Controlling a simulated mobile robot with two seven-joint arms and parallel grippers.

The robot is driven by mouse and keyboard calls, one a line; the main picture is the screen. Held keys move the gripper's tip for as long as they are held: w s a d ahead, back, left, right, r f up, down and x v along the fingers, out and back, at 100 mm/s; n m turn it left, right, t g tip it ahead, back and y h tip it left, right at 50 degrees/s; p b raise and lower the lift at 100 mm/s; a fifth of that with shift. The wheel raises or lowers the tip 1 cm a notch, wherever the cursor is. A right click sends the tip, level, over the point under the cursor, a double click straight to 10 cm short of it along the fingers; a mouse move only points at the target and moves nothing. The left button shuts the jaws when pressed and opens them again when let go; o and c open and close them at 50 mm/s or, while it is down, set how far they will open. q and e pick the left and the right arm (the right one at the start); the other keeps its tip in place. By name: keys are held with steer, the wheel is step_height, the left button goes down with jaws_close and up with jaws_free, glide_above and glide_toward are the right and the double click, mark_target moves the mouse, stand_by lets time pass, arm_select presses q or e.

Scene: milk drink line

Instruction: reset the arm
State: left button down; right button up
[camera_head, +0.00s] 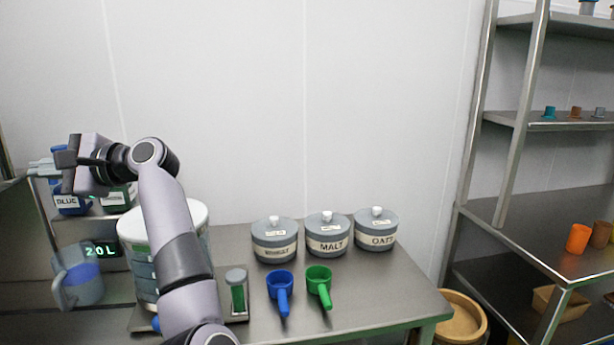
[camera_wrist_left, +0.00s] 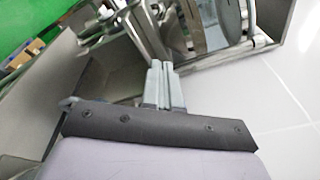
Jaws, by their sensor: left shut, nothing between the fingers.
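My left arm rises from the bottom of the head view and bends left at its elbow. My left gripper (camera_head: 44,167) is at the far left, raised near a blue container labelled BLUE (camera_head: 70,203). In the left wrist view its two grey fingers (camera_wrist_left: 163,78) are together with nothing between them. My right gripper does not show in either view.
On the steel table (camera_head: 385,297) stand lidded jars, one labelled MALT (camera_head: 327,236) and one OATS (camera_head: 375,230). A steel shelf (camera_head: 535,215) stands right.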

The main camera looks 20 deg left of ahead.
arm_select(q)
steer(key=w+d+f+m+t+y, duration=0.2)
steer(key=w+d+m+t+y, duration=0.25)
steer(key=m+t, duration=0.7)
steer(key=w+d+f+m+t+y, duration=0.25)
steer(key=d+m+t, duration=0.3)
steer(key=m, duration=1.05)
steer(key=w+d+f+m+t+h, duration=0.2)
steer(key=d+f+m+t+h, duration=0.35)
steer(key=f+m+h, duration=0.5)
steer(key=w+d+f+m+t+h, duration=0.1)
steer(key=d+f+m+t+h, duration=0.5)
steer(key=m, duration=0.8)
steer(key=s+d+f+m+g+h, duration=0.3)
steer(key=d+f+m+h, duration=0.15)
steer(key=f, duration=0.25)
steer(key=s+d+f+m+g+h, duration=0.2)
steer(key=d+f+m+h, duration=0.1)
steer(key=f+m, duration=0.35)
steer(key=s+d+f+m+g+h, duration=0.1)
steer(key=s+d+f+m+g, duration=0.2)
steer(key=s+f, duration=0.4)
steer(key=s+d+f+m+g, duration=0.3)
steer(key=s+f+m+g, duration=0.1)
steer(key=s+f, duration=0.4)
steer(key=shift+s+d+m+g+h, duration=0.4)
steer(key=shift+s+m, duration=0.2)
steer(key=shift+s, duration=0.2)
steer(key=shift+a+f, duration=0.1)
